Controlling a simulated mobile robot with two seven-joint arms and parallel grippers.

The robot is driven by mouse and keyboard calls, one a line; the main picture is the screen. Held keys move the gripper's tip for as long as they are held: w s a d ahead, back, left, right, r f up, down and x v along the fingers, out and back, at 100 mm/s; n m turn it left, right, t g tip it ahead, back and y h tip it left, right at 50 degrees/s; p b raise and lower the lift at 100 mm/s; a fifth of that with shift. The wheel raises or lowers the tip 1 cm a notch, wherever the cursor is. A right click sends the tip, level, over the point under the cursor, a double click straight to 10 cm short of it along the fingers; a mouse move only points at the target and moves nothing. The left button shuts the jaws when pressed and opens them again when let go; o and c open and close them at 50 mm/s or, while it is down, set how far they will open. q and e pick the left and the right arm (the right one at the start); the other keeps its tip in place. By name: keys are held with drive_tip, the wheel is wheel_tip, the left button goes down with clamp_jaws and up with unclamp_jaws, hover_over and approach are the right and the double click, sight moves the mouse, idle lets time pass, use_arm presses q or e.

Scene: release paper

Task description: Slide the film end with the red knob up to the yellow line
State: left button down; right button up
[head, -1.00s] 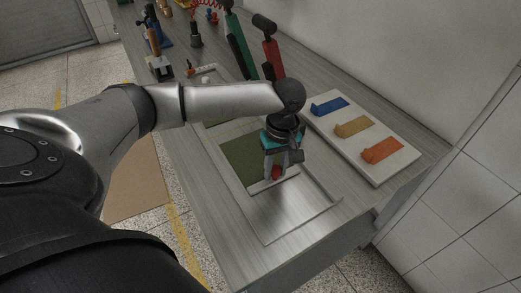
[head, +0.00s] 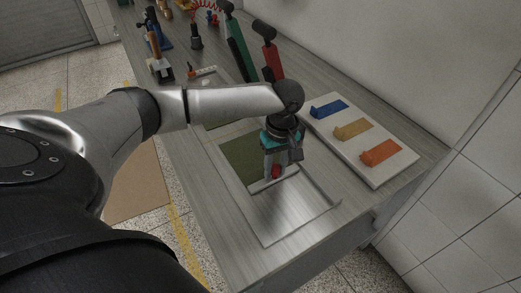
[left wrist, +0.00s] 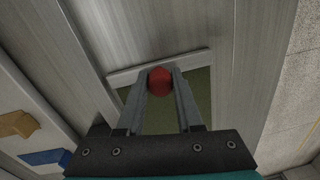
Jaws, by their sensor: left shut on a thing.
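The red knob (left wrist: 160,82) sits between the fingers of my left gripper (left wrist: 160,85), which is shut on it. In the head view the red knob (head: 277,171) shows low between the fingers of the left gripper (head: 277,172). The knob stands on a pale bar (left wrist: 125,76) that forms the end of the green film (head: 238,157). The film lies in a shallow metal tray (head: 290,215), and the tray's near part is bare metal. My right gripper is not in view.
A white board (head: 398,165) with blue, tan and orange blocks lies right of the tray. Green (head: 238,45) and red (head: 271,58) tools stand behind. A small red-tipped tool (head: 201,72) lies further left. The wall runs along the right.

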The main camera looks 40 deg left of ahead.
use_arm(q)
drive_tip(key=shift+w+a+p, duration=0.3)
drive_tip(key=shift+w+a, duration=0.3)
drive_tip(key=shift+a, duration=0.1)
drive_tip(key=shift+w+a+p, duration=0.35)
drive_tip(key=shift+a+p, duration=0.05)
drive_tip(key=shift+a, duration=0.15)
idle(0.8)
drive_tip(key=shift+p, duration=1.4)
idle(0.7)
idle(0.4)
drive_tip(key=shift+c, duration=2.4)
unclamp_jaws()
wheel_tip(320, 180, up, 15)
drive_tip(key=p, duration=0.2)
drive_tip(key=shift+w+d+r+p, duration=0.15)
drive_tip(key=shift+w+d+p, duration=0.05)
drive_tip(key=shift+w+p, duration=0.1)
drive_tip(key=shift+s, duration=0.15)
